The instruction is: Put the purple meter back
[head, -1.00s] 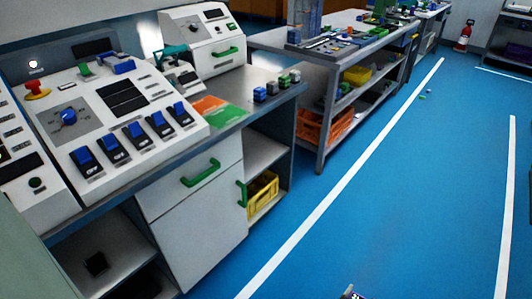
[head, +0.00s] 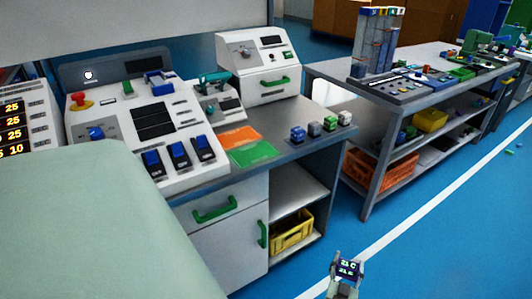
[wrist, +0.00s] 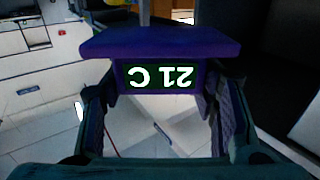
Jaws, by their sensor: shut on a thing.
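The purple meter (wrist: 160,44) fills the upper middle of the wrist view, with a dark display reading "21 C" upside down. My gripper (wrist: 163,100) is shut on it, one finger on each side. In the head view my gripper (head: 345,283) is at the bottom edge, over the blue floor and in front of the bench. The meter's lit display (head: 347,268) shows between the fingers there. On the bench's right end stands a row of small devices: a blue one (head: 297,134), a dark one (head: 314,129), a green one (head: 330,124) and a pale one (head: 345,118).
An orange mat (head: 239,136) and a green mat (head: 252,153) lie left of the row. The control panel (head: 150,125) and a white box (head: 258,68) stand on the bench. A yellow crate (head: 292,232) sits below. A second workbench (head: 330,70) stands behind right.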

